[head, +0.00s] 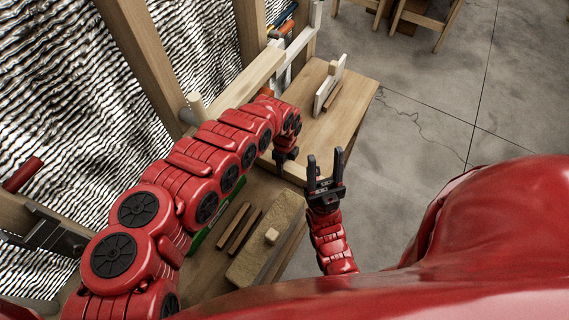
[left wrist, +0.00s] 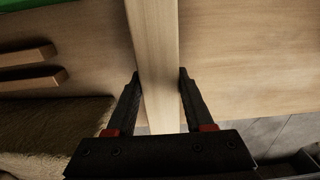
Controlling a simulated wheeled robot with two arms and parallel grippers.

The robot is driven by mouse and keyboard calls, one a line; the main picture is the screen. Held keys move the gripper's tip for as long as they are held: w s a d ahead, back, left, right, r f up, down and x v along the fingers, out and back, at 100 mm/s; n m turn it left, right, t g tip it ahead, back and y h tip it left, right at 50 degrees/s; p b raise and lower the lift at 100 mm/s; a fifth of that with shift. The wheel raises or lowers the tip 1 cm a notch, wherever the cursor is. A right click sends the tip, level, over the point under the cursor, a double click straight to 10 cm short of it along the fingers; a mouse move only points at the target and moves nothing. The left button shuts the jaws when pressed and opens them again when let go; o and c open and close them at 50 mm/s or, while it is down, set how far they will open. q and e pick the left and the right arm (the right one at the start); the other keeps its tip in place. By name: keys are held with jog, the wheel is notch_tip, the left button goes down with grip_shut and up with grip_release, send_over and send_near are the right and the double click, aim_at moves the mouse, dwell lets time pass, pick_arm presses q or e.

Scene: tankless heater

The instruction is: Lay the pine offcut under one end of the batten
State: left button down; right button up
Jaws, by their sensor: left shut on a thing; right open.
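A long pale batten (left wrist: 157,60) runs between the two fingers of my left gripper (left wrist: 160,95) in the left wrist view. The left gripper (head: 284,158) is shut on it low over the bench; in the head view the arm hides much of the batten (head: 294,172). My right gripper (head: 325,178) is open and empty, fingers pointing up, beside the bench's right edge. I cannot tell which piece is the pine offcut: short brown strips (head: 240,229) lie left of a tan pad, and another strip (head: 333,96) lies at the far end.
The tan pad (head: 246,258) with a small pale block on top lies on the near bench. A white board (head: 329,84) with a block stands on the far bench (head: 350,110). Wall studs (head: 140,50) and a pale rail (head: 250,80) are at left. Open floor lies right.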

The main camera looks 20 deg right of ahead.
pick_arm(q)
jog(key=shift+f+b, duration=0.5)
jog(key=shift+f, duration=0.05)
jog(key=shift+c, duration=1)
grip_release()
jog(key=shift+r, duration=0.1)
notch_tip(320, 180, up, 17)
jog(key=b, duration=0.2)
jog(key=shift+r, duration=0.15)
